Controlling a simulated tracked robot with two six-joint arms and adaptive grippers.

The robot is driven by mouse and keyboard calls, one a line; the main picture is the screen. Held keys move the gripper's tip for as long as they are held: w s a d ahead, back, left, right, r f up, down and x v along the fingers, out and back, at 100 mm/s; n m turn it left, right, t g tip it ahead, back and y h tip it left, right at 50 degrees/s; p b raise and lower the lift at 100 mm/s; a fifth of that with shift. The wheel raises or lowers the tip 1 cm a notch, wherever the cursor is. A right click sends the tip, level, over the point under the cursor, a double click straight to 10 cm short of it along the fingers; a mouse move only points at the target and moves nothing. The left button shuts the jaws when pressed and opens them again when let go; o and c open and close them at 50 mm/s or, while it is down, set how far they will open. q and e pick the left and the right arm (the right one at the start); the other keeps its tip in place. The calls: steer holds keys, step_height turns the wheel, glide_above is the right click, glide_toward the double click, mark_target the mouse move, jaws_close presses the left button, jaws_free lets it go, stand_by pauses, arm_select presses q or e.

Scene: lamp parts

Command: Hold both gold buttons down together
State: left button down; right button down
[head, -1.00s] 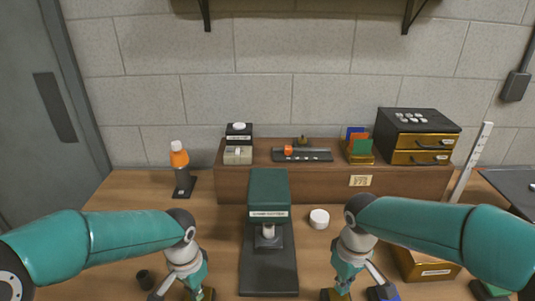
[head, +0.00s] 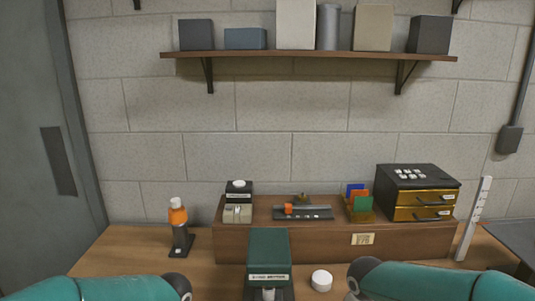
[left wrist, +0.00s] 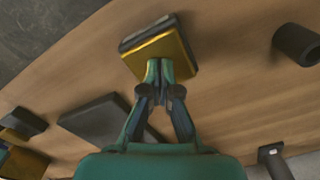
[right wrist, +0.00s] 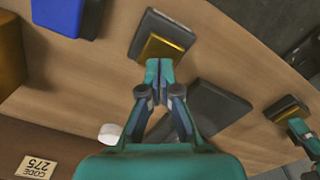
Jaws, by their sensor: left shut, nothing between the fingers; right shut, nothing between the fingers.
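One gold button (left wrist: 162,52), a square plate on a dark base, lies on the wooden table in the left wrist view. My left gripper (left wrist: 160,68) is shut and empty, its tips at the plate's near edge. The other gold button (right wrist: 163,48), also on a dark base, shows in the right wrist view. My right gripper (right wrist: 159,66) is shut and empty, its tips at that plate's near edge. I cannot tell whether either plate is pressed down. The left button (right wrist: 281,107) also shows at the right of this view. The head view shows neither button nor fingertips.
A green press (head: 268,255) stands between my arms, its dark base (right wrist: 215,108) beside the right gripper. A white cap (head: 321,280) is right of the press. A dark cup (left wrist: 297,45) and blue bin (right wrist: 62,14) are nearby. A wooden riser (head: 310,238) spans the back.

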arm_select(q)
steer(key=shift+s+f, duration=0.2)
steer(key=shift+f, duration=0.1)
arm_select(e)
steer(key=shift+f, duration=1.7)
steer(key=shift+s+f, duration=0.15)
steer(key=shift+f, duration=0.25)
stand_by(1.8)
steer(key=shift+r, duration=3.75)
